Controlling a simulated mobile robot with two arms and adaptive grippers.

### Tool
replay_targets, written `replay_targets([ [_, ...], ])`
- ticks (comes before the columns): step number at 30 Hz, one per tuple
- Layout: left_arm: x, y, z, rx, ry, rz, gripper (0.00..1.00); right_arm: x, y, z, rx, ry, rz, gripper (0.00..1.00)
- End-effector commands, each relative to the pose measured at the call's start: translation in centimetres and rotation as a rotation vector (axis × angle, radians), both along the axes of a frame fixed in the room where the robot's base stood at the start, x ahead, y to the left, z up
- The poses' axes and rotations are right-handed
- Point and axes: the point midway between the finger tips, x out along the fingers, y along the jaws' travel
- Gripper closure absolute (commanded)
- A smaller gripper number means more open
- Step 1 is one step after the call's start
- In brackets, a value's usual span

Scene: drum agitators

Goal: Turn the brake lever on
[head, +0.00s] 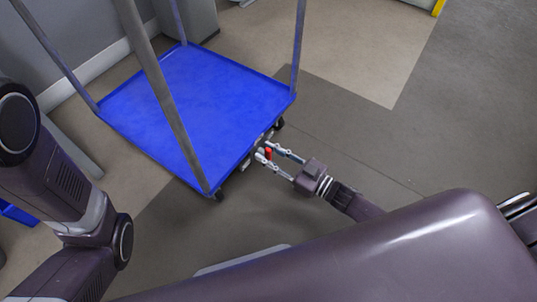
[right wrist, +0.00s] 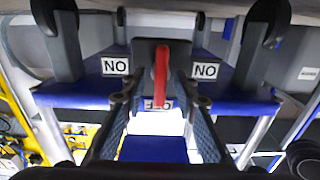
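The brake lever is a small red handle (head: 268,153) low at the near right edge of a blue cart (head: 205,95). In the right wrist view the red lever (right wrist: 161,75) stands out from a dark mount, near the middle. My right gripper (head: 266,155) is at the lever with its two fingers apart. In the right wrist view the fingers of my right gripper (right wrist: 161,103) lie on either side of the lever, with visible gaps. I cannot tell how deep the lever sits between them. My left arm shows at the left, but its gripper is out of view.
The cart has grey upright posts (head: 165,90) and dark casters (head: 278,124). White "NO" labels (right wrist: 115,66) flank the lever mount. A grey wall (head: 75,35) stands behind the cart. The floor (head: 390,140) right of the cart is clear.

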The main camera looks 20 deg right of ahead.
Motion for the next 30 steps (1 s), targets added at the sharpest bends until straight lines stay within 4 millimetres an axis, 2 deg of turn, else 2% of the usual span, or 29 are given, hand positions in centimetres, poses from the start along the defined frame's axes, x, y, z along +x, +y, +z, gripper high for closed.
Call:
replay_targets([
  [5, -0.02, -0.01, 0.04, 0.0, 0.0, 0.0, 0.67, 0.02, 0.03, 0.07, 0.0, 0.0, 0.0, 0.72],
  [13, 0.02, -0.02, 0.03, 0.001, 0.0, 0.0, 0.67, 0.0, 0.01, 0.07, 0.0, -0.001, 0.0, 1.0],
  [23, 0.09, -0.04, 0.09, 0.001, 0.002, 0.002, 0.67, -0.02, 0.02, 0.09, -0.01, -0.009, 0.0, 1.0],
  [30, 0.15, -0.03, 0.49, 0.001, 0.003, 0.002, 0.67, -0.09, 0.12, 0.17, -0.083, -0.066, 0.0, 1.0],
])
